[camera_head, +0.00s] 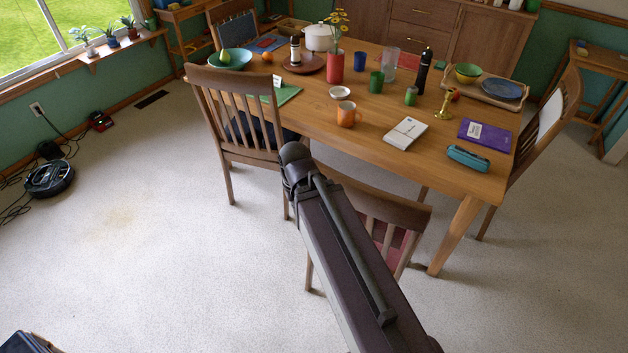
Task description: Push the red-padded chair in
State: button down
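The red-padded chair (404,213) stands at the near long side of the wooden table (459,180). Its back faces me, and a little of its red seat pad shows between and beside the back slats. My arm crosses in front of the chair and hides its left part and much of its lower part. One chair leg shows to the left of my arm. The chair's seat reaches partly under the table edge, but how far I cannot tell. My gripper is not in view; only my dark arm links and a rounded joint show.
A dark-padded chair (232,100) stands left of the red-padded one, and another chair (547,112) at the table's right end. The table holds a mug, books, a teal case and dishes. The pale floor (150,260) is open at left. A robot vacuum (50,178) sits far left.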

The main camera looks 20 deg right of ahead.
aim_at(396, 225)
jog(key=k, duration=1)
jog(key=u, duration=0.2)
jog(key=i, duration=0.45)
jog(key=z, duration=0.95)
